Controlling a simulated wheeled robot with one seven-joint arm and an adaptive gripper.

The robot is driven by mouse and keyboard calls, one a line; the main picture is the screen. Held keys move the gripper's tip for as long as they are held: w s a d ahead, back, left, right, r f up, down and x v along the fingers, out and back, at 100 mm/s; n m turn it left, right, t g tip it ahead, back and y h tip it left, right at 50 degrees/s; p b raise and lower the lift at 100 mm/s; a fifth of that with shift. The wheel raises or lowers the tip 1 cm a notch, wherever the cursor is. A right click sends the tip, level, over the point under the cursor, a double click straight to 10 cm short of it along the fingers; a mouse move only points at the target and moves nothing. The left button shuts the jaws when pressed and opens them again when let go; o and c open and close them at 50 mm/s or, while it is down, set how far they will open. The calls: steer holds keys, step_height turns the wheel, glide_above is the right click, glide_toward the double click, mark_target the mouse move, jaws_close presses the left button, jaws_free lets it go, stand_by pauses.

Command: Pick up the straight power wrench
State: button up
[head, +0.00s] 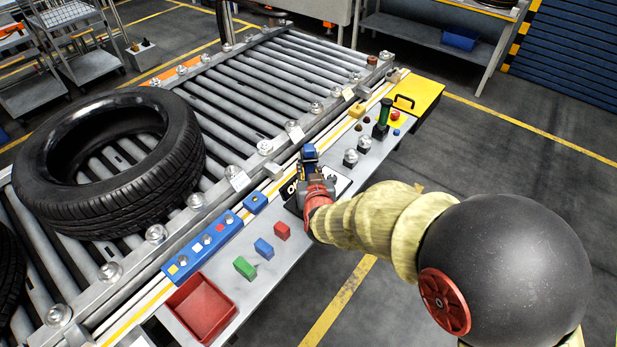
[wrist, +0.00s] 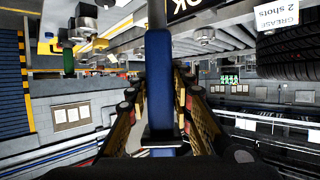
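My gripper (head: 311,172) is over the conveyor's side shelf, beside a black sign. A blue-bodied tool, which looks like the straight power wrench (head: 309,152), stands at its fingers. In the wrist view the blue body of this wrench (wrist: 160,90) runs lengthwise between the two fingers of my gripper (wrist: 161,88). The fingertips lie close along both sides of it and seem to be closed on it. Its lower part is hidden by the gripper in the head view. I cannot tell whether it is clear of the shelf.
A green-handled tool (head: 383,117) stands upright further along the shelf (head: 318,227). Metal sockets (head: 350,157) are near it. Red, blue and green blocks, a blue strip (head: 204,246) and a red tray (head: 203,306) lie nearer. A large tyre (head: 110,165) lies on the rollers.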

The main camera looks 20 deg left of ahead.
jaws_close()
stand_by(0.5)
steer(key=shift+r, duration=0.15)
